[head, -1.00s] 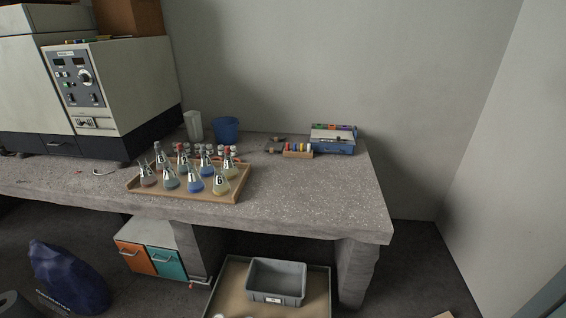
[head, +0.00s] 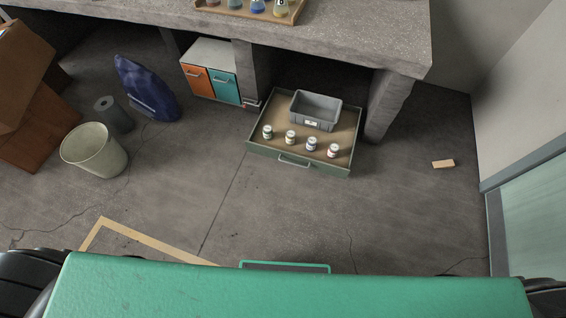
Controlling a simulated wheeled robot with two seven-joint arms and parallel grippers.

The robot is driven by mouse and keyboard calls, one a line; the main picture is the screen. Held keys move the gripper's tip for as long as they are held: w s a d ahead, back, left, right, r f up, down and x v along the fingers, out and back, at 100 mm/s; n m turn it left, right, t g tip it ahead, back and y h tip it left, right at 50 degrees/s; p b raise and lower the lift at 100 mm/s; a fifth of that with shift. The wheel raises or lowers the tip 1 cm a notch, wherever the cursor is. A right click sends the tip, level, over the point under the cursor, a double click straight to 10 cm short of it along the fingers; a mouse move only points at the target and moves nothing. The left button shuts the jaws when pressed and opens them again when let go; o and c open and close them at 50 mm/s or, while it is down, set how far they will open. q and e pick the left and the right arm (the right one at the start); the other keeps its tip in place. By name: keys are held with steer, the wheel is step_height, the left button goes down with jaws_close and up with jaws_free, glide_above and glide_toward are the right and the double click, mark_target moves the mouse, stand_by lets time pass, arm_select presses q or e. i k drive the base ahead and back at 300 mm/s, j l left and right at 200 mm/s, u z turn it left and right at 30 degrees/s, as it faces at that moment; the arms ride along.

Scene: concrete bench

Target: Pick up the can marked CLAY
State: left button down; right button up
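Several small white-lidded cans stand in a row near the front of an open green drawer or tray (head: 262,152) on the floor below the bench. From left to right they are a first can (head: 267,132), a second can (head: 290,137), a third can (head: 311,144) and a fourth can (head: 333,151). Their labels are too small to read, so I cannot tell which is marked CLAY. A grey bin (head: 315,110) sits behind them in the same tray. Neither of my grippers is in view.
The concrete bench (head: 345,42) overhangs the tray's back, with a bench leg (head: 390,105) at its right. An orange and teal cabinet (head: 212,82), blue bag (head: 146,90) and pale bucket (head: 94,150) stand left. A small wooden block (head: 443,164) lies right. Floor before the tray is clear.

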mark_target(334, 149)
steer(key=i+z, duration=0.1)
steer(key=z, duration=0.4)
steer(key=i+z, duration=0.1)
steer(key=z, duration=0.4)
steer(key=j+z, duration=0.15)
steer(key=z, duration=0.35)
steer(key=i+j+z, duration=0.1)
steer(key=z, duration=0.4)
steer(key=i+j+z, duration=0.15)
steer(key=j+z, duration=0.15)
steer(key=j, duration=0.55)
steer(key=i+j+z, duration=0.1)
steer(key=j+z, duration=0.2)
steer(key=j, duration=0.55)
